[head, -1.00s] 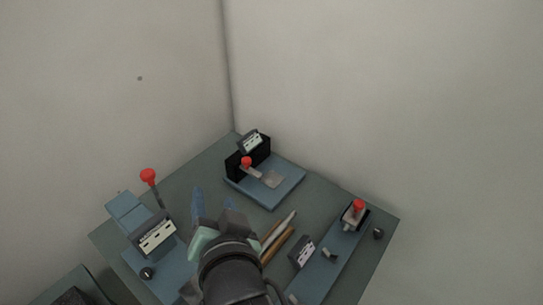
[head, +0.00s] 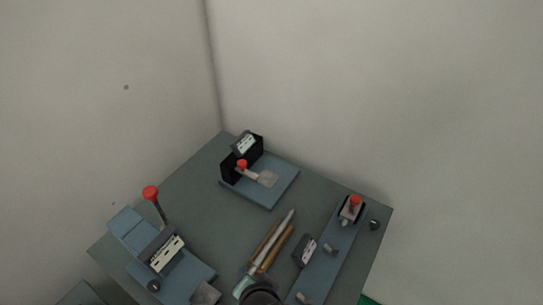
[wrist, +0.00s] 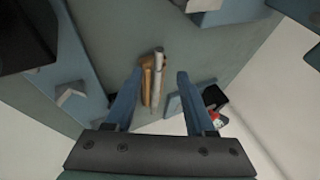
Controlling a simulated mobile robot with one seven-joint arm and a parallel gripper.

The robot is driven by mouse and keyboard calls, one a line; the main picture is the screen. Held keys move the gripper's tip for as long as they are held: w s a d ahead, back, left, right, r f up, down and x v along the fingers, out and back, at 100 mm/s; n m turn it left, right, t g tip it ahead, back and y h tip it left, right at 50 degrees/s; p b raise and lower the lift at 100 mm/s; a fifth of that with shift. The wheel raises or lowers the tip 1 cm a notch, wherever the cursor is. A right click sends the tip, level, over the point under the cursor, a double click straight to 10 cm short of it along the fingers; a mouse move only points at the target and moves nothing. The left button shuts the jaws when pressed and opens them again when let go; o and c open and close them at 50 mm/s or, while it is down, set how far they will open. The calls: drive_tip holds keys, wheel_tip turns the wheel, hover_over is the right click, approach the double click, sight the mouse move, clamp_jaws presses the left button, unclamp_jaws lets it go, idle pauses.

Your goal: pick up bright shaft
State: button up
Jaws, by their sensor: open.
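The bright shaft (head: 281,228) is a slim pale rod lying on the grey-green table, with brown wood-coloured strips (head: 276,249) along its sides. In the wrist view the shaft (wrist: 157,78) runs up the picture, with a brown strip on its left. My gripper (wrist: 160,72) is open and empty. Its two blue fingers appear on either side of the shaft in the wrist view, but I cannot tell how far above it they are.
A blue fixture with a red-knobbed lever (head: 151,193) stands on the left. A blue plate (head: 263,193) with a black block and red knob is at the back. A long blue base (head: 327,262) with a red knob lies on the right. Walls close the far sides.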

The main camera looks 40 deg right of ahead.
sight(251, 272)
drive_tip(key=shift+p+x, duration=0.45)
drive_tip(key=shift+x, duration=2.35)
drive_tip(key=shift+s, duration=0.1)
clamp_jaws()
drive_tip(key=shift+r, duration=0.1)
